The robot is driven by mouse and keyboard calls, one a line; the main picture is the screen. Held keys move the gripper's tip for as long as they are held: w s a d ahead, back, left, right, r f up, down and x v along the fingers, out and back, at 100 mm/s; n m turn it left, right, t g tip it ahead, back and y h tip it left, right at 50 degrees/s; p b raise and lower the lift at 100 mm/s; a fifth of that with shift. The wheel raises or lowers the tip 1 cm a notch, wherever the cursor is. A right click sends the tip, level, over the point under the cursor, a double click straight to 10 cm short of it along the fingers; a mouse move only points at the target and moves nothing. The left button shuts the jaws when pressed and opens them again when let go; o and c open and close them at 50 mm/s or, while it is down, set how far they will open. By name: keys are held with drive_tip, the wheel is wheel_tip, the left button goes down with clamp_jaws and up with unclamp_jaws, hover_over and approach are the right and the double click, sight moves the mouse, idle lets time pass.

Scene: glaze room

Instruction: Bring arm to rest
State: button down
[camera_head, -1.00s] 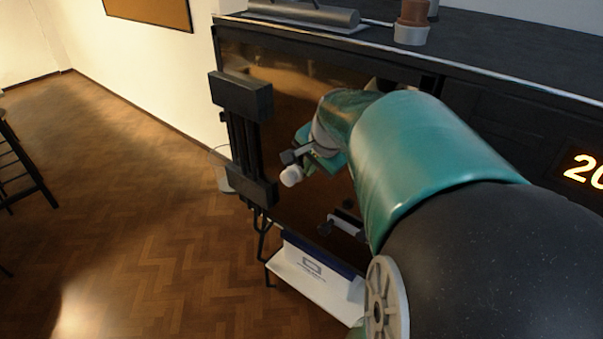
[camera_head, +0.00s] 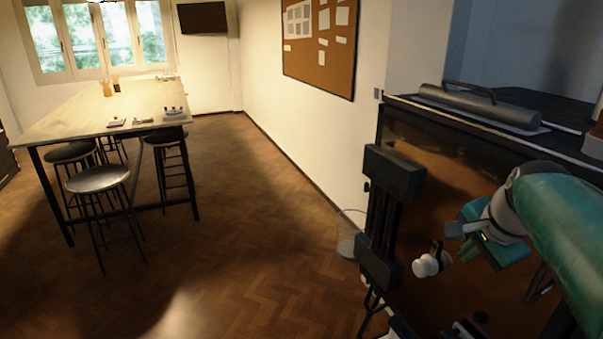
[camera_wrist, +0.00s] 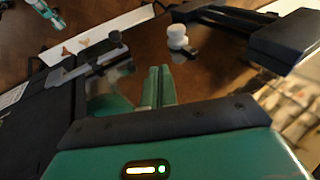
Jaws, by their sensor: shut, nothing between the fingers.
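My teal arm (camera_head: 575,225) shows at the right edge of the head view, bent, in front of the brown-and-black face of a cabinet-like unit (camera_head: 440,162). My gripper (camera_head: 455,231) is at its end, pointing left. In the wrist view my gripper (camera_wrist: 159,84) has its two green fingers side by side and shut, with nothing seen between them. A white knob (camera_head: 428,265) lies just below and left of the gripper in the head view. It also shows in the wrist view (camera_wrist: 178,38), beyond the fingertips and apart from them.
A black bracket-like fitting (camera_head: 393,173) stands on the unit's left side, close to my gripper. A grey cylinder with a handle (camera_head: 480,104) lies on top. A wooden table (camera_head: 60,122) with several stools (camera_head: 98,180) stands at left.

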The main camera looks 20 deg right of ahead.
drive_tip(key=s+a+f+n+y, duration=0.1)
drive_tip(key=a+f+n, duration=0.2)
drive_tip(key=a+n, duration=0.5)
drive_tip(key=s+a+f+n, duration=0.1)
drive_tip(key=a+f+n, duration=0.2)
drive_tip(key=a+n, duration=0.6)
drive_tip(key=a, duration=1.1)
drive_tip(key=shift+s+a+f+y, duration=0.2)
drive_tip(key=shift+s+f+y, duration=0.05)
drive_tip(key=shift+y, duration=0.15)
drive_tip(key=shift+d, duration=0.25)
